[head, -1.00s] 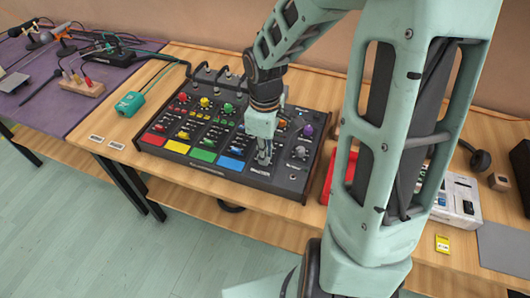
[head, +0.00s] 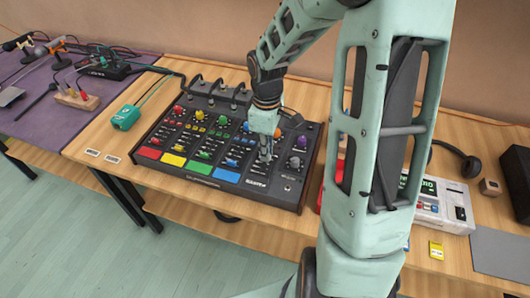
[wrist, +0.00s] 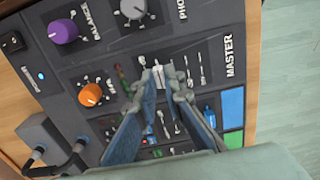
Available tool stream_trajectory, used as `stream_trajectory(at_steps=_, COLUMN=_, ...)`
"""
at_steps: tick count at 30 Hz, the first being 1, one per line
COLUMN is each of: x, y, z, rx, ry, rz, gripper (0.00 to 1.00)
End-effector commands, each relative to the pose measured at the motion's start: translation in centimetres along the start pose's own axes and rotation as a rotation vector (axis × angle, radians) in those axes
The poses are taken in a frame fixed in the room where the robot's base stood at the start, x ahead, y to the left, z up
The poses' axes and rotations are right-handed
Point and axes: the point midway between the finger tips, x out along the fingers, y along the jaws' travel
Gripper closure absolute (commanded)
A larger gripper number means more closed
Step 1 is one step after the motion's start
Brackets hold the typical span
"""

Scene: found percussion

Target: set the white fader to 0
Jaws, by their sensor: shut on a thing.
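The black mixer (head: 228,190) lies on the wooden table, with colour pads along its front edge and knobs behind. My gripper (head: 266,158) reaches down onto the strip marked MASTER at its right side. In the wrist view the white fader (wrist: 158,76) shows as a pale cap between my fingertips (wrist: 165,84). The fingers are closed on it. The fingers hide part of the cap and its slot, so its exact scale position cannot be read.
An orange knob (wrist: 90,95), a purple knob (wrist: 62,31) and a grey knob (wrist: 133,12) stand close to the fingers. Cables rise behind the mixer. A teal box (head: 126,117) sits to its left, a white device (head: 440,205) to its right.

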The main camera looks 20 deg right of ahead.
Motion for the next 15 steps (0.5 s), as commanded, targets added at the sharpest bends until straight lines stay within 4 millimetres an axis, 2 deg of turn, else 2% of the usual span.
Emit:
stream_trajectory(at_steps=2, x=-0.08, y=0.04, z=-0.08, rx=0.0, ry=0.002, rz=0.002, gripper=1.0)
stream_trajectory(at_steps=3, x=-0.09, y=0.03, z=-0.08, rx=0.0, ry=0.002, rz=0.002, gripper=0.89)
stream_trajectory(at_steps=7, x=-0.07, y=0.0, z=-0.07, rx=0.0, ry=0.001, rz=0.001, gripper=0.74)
stream_trajectory(at_steps=15, x=-0.07, y=-0.03, z=-0.04, rx=0.0, ry=0.001, rz=0.001, gripper=0.73)
